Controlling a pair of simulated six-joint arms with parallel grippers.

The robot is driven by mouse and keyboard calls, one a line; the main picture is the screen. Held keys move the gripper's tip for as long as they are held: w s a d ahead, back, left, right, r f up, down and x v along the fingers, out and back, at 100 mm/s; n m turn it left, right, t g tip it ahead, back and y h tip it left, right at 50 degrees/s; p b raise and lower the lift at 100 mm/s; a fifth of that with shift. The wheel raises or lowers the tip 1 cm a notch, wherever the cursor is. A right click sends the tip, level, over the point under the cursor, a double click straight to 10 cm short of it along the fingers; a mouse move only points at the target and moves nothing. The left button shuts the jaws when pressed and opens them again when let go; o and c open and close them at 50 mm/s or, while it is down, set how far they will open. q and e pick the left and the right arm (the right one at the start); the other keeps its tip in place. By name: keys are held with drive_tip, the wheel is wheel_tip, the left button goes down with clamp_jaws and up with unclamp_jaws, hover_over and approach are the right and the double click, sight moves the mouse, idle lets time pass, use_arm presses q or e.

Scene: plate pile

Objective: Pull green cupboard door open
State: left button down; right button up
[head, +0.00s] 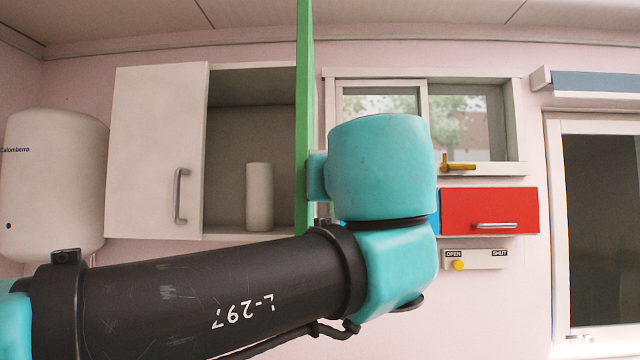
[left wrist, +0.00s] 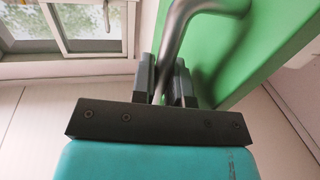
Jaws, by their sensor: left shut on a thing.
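The green cupboard door (head: 304,120) stands swung out from the cupboard in the head view, seen almost edge-on as a narrow upright strip. Its green face (left wrist: 235,45) fills the upper right of the left wrist view, with a curved grey metal handle (left wrist: 182,22) on it. My left gripper (left wrist: 167,74) is shut on the handle, one finger on either side of the bar. In the head view my teal wrist hides the left gripper and the handle. The cupboard inside (head: 250,130) is open to view. My right gripper is in neither view.
A white cupboard door (head: 155,150) with a handle is left of the opening. A white cylinder (head: 259,195) stands inside. Right of my wrist are a window (head: 465,120), a red front (head: 488,207) and an OPEN/SHUT panel (head: 485,260). A white tank (head: 55,185) hangs far left.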

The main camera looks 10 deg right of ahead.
use_arm(q)
drive_tip(key=c, duration=1.4)
unclamp_jaws()
drive_tip(key=s, duration=1.2)
drive_tip(key=shift+d, duration=0.2)
